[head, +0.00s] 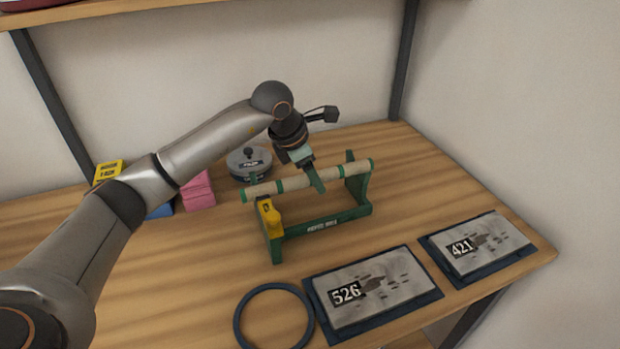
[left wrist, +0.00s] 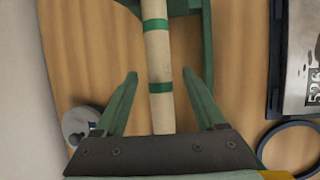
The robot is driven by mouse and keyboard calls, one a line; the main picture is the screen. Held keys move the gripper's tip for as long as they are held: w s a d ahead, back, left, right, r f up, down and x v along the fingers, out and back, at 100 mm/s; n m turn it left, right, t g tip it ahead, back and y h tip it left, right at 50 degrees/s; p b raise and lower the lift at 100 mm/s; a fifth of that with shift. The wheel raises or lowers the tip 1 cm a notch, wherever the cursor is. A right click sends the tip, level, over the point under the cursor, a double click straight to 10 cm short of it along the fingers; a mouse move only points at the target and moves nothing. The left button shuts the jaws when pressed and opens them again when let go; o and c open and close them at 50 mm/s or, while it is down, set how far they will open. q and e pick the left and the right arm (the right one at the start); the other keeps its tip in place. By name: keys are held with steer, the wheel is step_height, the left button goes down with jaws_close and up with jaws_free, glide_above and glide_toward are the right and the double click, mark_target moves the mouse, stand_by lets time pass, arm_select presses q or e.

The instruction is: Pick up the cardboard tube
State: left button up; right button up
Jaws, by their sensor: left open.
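The cardboard tube (head: 296,181) is beige with green bands. It lies level across the top of a green stand (head: 322,226) on the wooden table. My left gripper (head: 314,178) is over the middle of the tube. In the left wrist view the tube (left wrist: 159,60) runs between the two green fingers of my left gripper (left wrist: 160,82), which are spread apart with a gap on each side. Part of the tube is hidden behind a finger in the head view. My right gripper is in neither view.
A grey round lidded pot (head: 249,163) stands behind the stand's left end. Pink (head: 198,189) and yellow (head: 108,171) blocks are behind my left arm. Plates marked 526 (head: 368,290) and 421 (head: 480,245) and a dark ring (head: 273,287) lie in front.

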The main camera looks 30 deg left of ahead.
arm_select(q)
steer(key=shift+c, duration=0.3)
jaws_close()
steer(key=shift+r, duration=0.2)
